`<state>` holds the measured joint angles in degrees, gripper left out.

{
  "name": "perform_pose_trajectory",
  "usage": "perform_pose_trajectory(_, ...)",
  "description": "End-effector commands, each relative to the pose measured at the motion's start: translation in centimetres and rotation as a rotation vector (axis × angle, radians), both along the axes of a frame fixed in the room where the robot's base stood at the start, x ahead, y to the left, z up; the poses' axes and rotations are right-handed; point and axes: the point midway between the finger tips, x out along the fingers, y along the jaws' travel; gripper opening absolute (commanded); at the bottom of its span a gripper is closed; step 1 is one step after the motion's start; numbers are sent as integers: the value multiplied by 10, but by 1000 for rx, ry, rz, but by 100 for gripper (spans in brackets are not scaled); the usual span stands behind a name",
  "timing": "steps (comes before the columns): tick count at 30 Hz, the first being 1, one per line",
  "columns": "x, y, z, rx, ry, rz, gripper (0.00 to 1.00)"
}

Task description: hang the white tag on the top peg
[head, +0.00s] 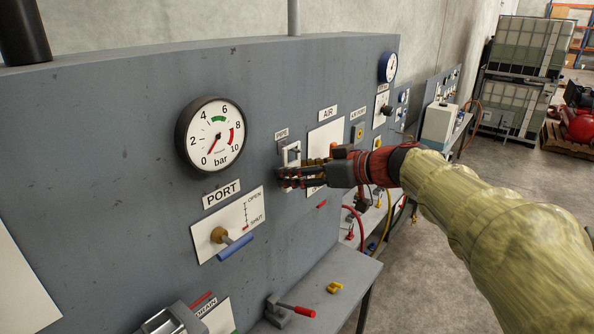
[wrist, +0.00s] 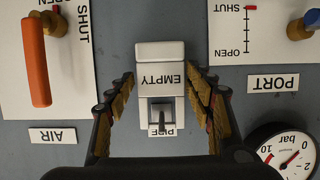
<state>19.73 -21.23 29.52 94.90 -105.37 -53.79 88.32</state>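The white tag (wrist: 160,75) marked EMPTY is in the wrist view, which shows the panel upside down. A grey peg (wrist: 163,115) shows in the opening at the tag's end, beside the PIPE label. A thicker white block (wrist: 160,50) is at its other end. My gripper (wrist: 160,105) is open, with one finger on each side of the tag and a gap on both sides. In the head view my gripper (head: 283,178) is close to the panel, in front of the tag (head: 291,154), and covers its lower part. I cannot make out a second peg.
The PORT valve with its blue handle (head: 235,247) and a pressure gauge (head: 210,134) are left of my gripper. The orange AIR handle (wrist: 38,62) stands out on the other side. A bench (head: 330,275) with a red-handled clamp (head: 290,309) lies below.

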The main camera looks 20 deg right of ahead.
Motion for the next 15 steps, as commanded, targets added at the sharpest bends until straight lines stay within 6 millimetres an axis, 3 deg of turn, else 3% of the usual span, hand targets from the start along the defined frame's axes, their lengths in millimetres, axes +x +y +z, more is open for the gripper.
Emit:
perform_pose_trajectory(6,0,0,0,0,0,0,66)
perform_pose_trajectory(15,-1,-1,1,0,0,0,66)
